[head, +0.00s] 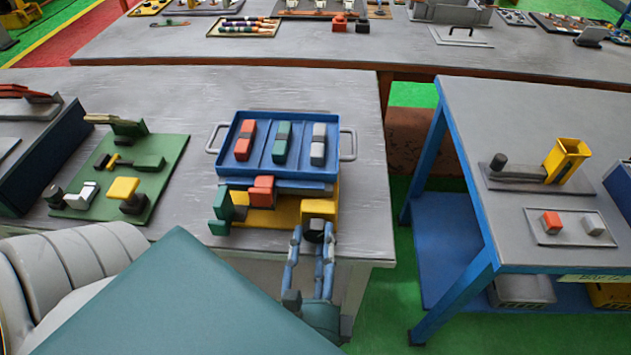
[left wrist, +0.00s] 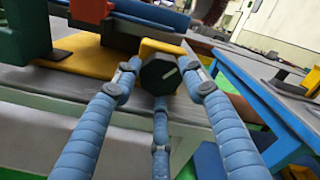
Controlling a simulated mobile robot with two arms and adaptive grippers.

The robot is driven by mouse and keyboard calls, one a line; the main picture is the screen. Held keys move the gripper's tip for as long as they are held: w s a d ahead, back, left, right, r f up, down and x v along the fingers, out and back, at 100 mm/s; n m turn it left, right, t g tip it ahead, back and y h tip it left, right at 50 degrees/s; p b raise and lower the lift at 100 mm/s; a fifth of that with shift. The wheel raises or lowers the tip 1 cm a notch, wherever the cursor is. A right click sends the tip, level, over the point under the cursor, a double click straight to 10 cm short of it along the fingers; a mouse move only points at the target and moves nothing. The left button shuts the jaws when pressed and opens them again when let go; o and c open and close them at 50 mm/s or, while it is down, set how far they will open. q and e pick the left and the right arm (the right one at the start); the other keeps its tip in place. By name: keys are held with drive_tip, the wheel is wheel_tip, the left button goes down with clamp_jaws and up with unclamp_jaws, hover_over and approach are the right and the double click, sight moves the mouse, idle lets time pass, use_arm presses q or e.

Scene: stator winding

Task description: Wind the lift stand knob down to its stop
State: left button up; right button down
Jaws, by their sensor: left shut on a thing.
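The lift stand (head: 261,217) is yellow and stands near the front edge of the grey bench. It carries a blue tray (head: 222,139). The dark, faceted knob (head: 315,226) is at its front right, and it also shows in the left wrist view (left wrist: 158,77) with a pale mark at its right edge. My left gripper (head: 313,237) has blue segmented fingers and comes up to the knob from the front. In the left wrist view its fingertips (left wrist: 160,88) are closed around the knob, at its left, right and underside. My right gripper is not in view.
The tray holds red, green and grey blocks and has side handles (head: 348,144). Red and green blocks sit at the stand's left. A green fixture board (head: 170,160) lies further left. A blue-framed table (head: 463,165) stands right, across a floor gap.

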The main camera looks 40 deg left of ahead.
use_arm(q)
drive_tip(key=n, duration=0.2)
drive_tip(key=n+b, duration=0.1)
drive_tip(key=shift+a+r+n, duration=0.15)
drive_tip(key=shift+n, duration=0.25)
drive_tip(key=shift+n+b, duration=1.05)
drive_tip(key=shift+n, duration=0.65)
drive_tip(key=shift+a, duration=0.1)
drive_tip(key=o, duration=1.2)
drive_tip(key=shift+c, duration=0.2)
drive_tip(key=shift+s, duration=0.1)
